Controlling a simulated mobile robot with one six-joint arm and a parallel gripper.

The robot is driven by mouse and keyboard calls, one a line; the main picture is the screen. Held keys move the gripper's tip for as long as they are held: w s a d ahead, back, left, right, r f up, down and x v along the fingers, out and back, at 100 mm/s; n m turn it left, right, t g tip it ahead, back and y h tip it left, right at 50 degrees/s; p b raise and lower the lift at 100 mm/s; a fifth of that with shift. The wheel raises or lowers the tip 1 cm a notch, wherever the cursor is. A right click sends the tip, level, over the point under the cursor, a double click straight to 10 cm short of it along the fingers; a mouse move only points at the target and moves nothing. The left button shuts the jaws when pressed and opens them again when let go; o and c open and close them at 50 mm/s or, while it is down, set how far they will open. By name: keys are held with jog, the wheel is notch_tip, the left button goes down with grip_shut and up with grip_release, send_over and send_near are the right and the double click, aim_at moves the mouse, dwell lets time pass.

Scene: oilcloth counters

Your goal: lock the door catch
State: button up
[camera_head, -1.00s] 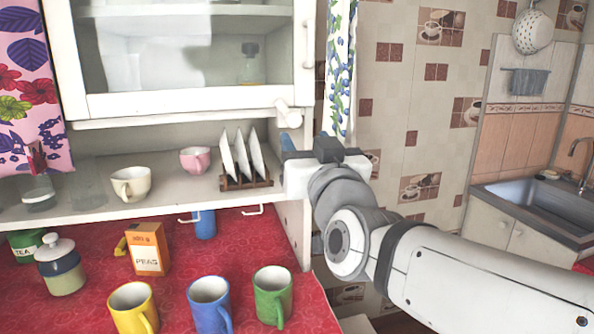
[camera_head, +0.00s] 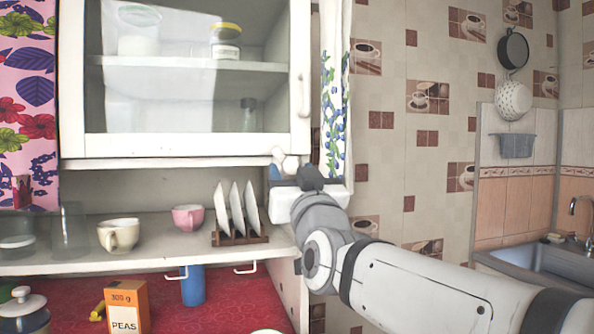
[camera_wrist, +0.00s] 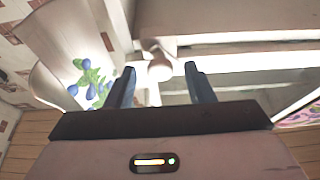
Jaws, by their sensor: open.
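The glass-fronted cabinet door (camera_head: 190,148) is closed, with a vertical handle on its right. The door catch (camera_wrist: 158,66) is a small white rounded piece under the door's lower right corner; it also shows in the head view (camera_head: 279,154), partly hidden by my gripper. My gripper (camera_wrist: 160,72) is open, its two blue fingers on either side of the catch in the wrist view. I cannot tell whether they touch it. In the head view one blue fingertip shows just below the catch.
Below the cabinet a shelf (camera_head: 60,262) holds a cream cup (camera_head: 118,236), a pink cup (camera_head: 188,217) and a plate rack (camera_head: 238,238), left of my gripper. A curtain (camera_head: 333,110) hangs close on the right.

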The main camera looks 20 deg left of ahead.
jog(key=shift+w+a+r, duration=0.2)
jog(key=shift+w+a, duration=0.05)
jog(key=shift+w, duration=0.2)
jog(key=c, duration=1)
jog(key=shift+m, duration=0.4)
jog(key=m+t+h, duration=0.1)
jog(key=m+h, duration=0.1)
jog(key=m, duration=0.1)
jog(key=shift+s+a+m, duration=0.1)
jog(key=shift+a+m, duration=0.05)
jog(key=shift+m, duration=0.25)
jog(key=shift+r+m+h+p, duration=0.1)
jog(key=shift+m+h+p, duration=1.4)
jog(key=shift+m, duration=1.5)
jog(key=shift+h, duration=0.4)
